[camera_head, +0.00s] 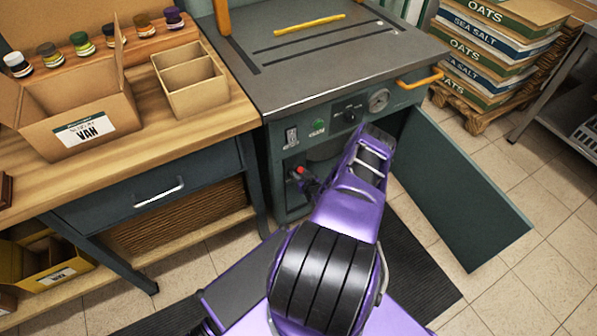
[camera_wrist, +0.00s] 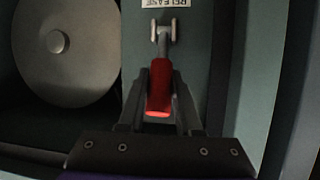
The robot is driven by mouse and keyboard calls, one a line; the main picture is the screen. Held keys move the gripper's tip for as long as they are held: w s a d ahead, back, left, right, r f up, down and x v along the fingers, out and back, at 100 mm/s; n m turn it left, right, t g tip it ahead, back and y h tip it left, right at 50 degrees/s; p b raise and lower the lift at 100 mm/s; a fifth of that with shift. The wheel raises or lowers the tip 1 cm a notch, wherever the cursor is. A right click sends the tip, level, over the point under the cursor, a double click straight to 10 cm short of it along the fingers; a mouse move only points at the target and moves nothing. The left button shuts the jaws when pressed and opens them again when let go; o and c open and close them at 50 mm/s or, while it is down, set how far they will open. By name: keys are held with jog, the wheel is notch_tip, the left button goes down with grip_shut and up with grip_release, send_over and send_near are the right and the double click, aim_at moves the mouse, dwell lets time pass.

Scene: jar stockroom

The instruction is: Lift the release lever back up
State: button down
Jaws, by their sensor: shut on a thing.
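The release lever has a red grip (camera_wrist: 159,90) on a grey metal stem that runs to a forked bracket on the machine's panel. A white label reading RELEASE, upside down in the wrist view, is beside the bracket. My gripper (camera_wrist: 160,98) is shut on the red grip, with one finger on each side of it. In the head view the red end of the lever (camera_head: 300,170) shows at the left of the machine's front, with my gripper (camera_head: 308,180) at it. My arm hides part of the machine's opening.
The machine's cabinet door (camera_head: 455,190) stands open to the right. A round grey disc (camera_wrist: 62,44) is inside the opening. Stacked sacks (camera_head: 500,45) are at the back right.

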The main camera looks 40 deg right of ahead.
jog(key=shift+w+r+g+p, duration=0.25)
jog(key=shift+r+g+p, duration=0.15)
jog(key=shift+w+d+r+g, duration=0.1)
jog(key=shift+w+g, duration=0.15)
jog(key=shift+g, duration=0.15)
jog(key=shift+w+d+g+y, duration=0.15)
jog(key=shift+w+g+y, duration=0.3)
jog(key=shift+g, duration=0.35)
jog(key=c, duration=0.6)
grip_release()
jog(key=p+v, duration=0.4)
jog(key=v, duration=1.3)
jog(key=shift+s, duration=0.25)
